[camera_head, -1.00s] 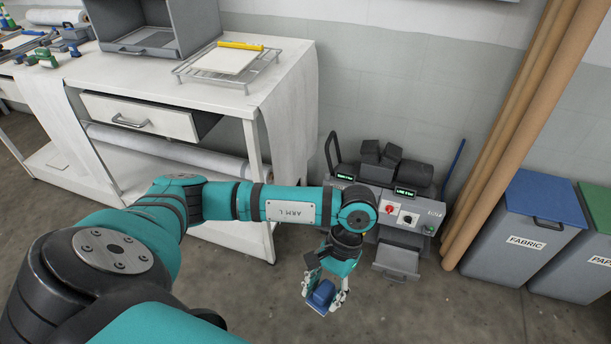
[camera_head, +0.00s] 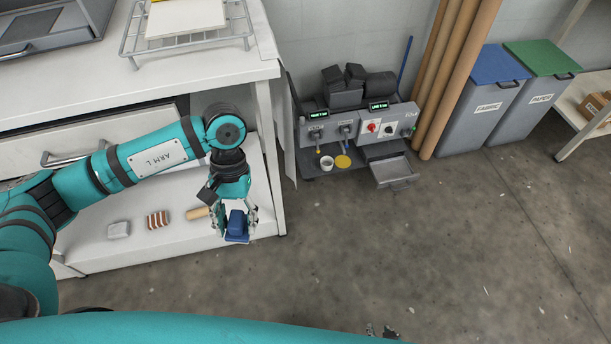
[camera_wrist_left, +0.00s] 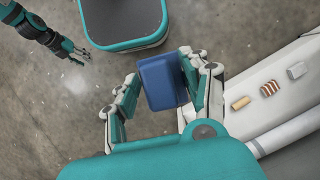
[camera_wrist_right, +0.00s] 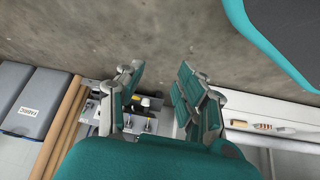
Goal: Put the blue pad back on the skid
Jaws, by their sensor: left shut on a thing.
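The blue pad (camera_head: 237,226) is a small rounded block. My left gripper (camera_head: 236,212) is shut on it and holds it beside the white table's lower shelf. In the left wrist view the pad (camera_wrist_left: 163,82) sits between the two fingers. A grey unit, seemingly the skid (camera_head: 385,128), stands on the floor by the wall, to the right of and beyond the left gripper. It carries dark blocks, displays and a red knob.
The white table (camera_head: 220,65) is at left, with a wire rack on top. A white block, a striped block and a tan roll lie on its lower shelf (camera_head: 180,238). A white cup (camera_head: 326,162) and yellow disc (camera_head: 343,161) are at the unit. Bins stand right; open floor lies in front.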

